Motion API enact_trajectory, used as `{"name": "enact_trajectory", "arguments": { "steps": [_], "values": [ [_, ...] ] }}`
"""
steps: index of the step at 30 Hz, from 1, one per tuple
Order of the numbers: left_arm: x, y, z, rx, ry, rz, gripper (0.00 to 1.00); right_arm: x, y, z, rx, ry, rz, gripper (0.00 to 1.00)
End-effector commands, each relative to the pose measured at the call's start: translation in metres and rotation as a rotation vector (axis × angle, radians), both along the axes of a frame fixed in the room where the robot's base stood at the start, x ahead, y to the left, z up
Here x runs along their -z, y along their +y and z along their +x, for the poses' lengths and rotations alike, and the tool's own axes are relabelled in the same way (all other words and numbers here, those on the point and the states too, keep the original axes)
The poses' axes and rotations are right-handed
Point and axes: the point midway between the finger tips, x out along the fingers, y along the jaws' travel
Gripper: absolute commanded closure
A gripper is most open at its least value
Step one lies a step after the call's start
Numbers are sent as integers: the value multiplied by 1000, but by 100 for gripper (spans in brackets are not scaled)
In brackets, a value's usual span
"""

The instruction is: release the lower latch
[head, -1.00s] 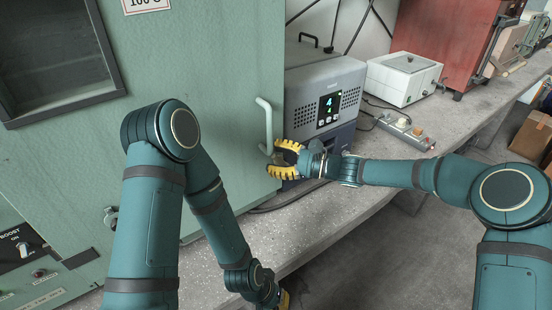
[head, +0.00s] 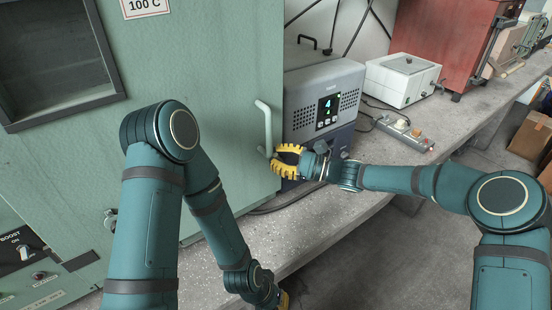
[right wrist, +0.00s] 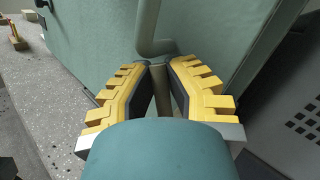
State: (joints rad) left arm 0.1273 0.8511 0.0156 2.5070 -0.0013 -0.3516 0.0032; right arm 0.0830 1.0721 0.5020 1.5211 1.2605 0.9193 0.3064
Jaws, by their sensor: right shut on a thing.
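The large green cabinet door (head: 215,75) fills the left of the head view. Its pale green bar handle (head: 265,122) stands upright near the door's right edge. My right gripper (head: 276,158) is at the handle's lower end; the right wrist view shows its yellow fingers (right wrist: 160,65) closed on the lower stem of the handle (right wrist: 160,92). A small grey metal fitting (head: 109,222) sits low on the cabinet, partly behind my left arm; I cannot tell whether it is the lower latch. My left gripper (head: 284,300) shows only a yellow sliver at the bottom edge.
A grey-blue device (head: 346,75) with a display stands right behind my right gripper. A white box (head: 400,82), a power strip (head: 405,130) and a red cabinet (head: 455,45) stand farther along the concrete bench (head: 335,210). The bench front is clear.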

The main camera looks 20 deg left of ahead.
Motion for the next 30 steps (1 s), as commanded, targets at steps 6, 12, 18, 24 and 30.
{"name": "enact_trajectory", "arguments": {
  "steps": [6,12,18,24,30],
  "values": [
    [-7,0,-1,1,3,0,100,-4,-6,7,-1,134,105,100],
    [-11,0,-2,1,5,-1,100,-7,-11,14,0,247,194,100],
    [-14,0,-3,2,7,-1,100,-8,-14,19,-1,332,261,100],
    [-16,-1,-3,2,8,-1,100,-8,-16,22,0,379,297,100],
    [-16,-1,-3,2,8,-1,100,-8,-17,22,-1,394,308,100]
  ]
}}
